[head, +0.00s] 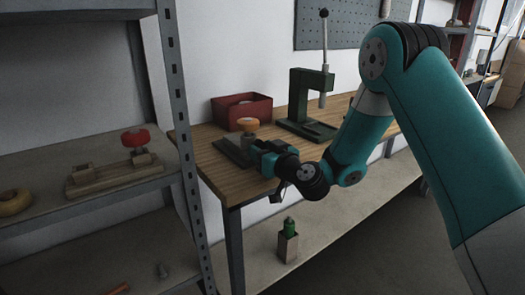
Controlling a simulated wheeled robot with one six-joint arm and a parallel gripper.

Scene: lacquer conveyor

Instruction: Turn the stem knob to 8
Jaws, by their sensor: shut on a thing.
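The knob with an orange top (249,122) and a pale stem stands upright on a dark base plate (233,153) near the left end of the wooden workbench; I take it to be the stem knob. My gripper (258,146) reaches in from the right, low beside the stem and below the orange top. It is shut on the stem knob, though the fingertips and the contact are small and partly hidden. The scale, its numbers and any pointer are too small to read, so the setting cannot be told.
A red bin (241,108) stands behind the knob. A green press (304,103) with a tall lever stands to its right. A metal shelf at left holds a red-knobbed wooden fixture (118,176) and an orange ring (14,203). A green-topped item (288,243) stands on the bench's lower shelf.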

